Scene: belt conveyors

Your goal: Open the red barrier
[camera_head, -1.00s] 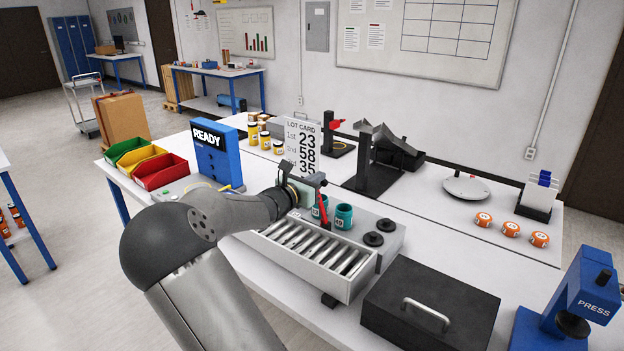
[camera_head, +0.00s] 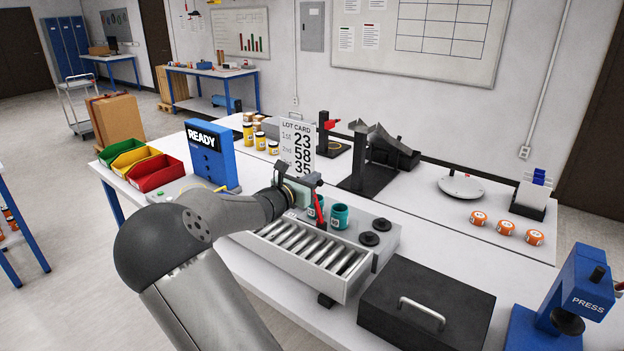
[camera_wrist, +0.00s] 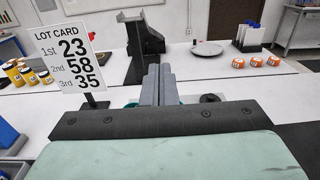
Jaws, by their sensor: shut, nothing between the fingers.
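The red barrier (camera_head: 319,209) is a thin red bar at the roller conveyor (camera_head: 301,247), standing steeply and slightly tilted beside two teal jars (camera_head: 339,217). My gripper (camera_head: 313,180) is just above and beside the top of the bar, and I cannot tell whether they touch. In the wrist view the grey fingers (camera_wrist: 160,85) are closed together with nothing between them. The red bar does not show in the wrist view. Teal edges of the jars peek out behind the fingers.
A lot card (camera_head: 297,145) stands behind my gripper. A black box (camera_head: 426,304) with a handle and a blue press (camera_head: 569,308) are at front right. A black stand (camera_head: 366,160) is behind.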

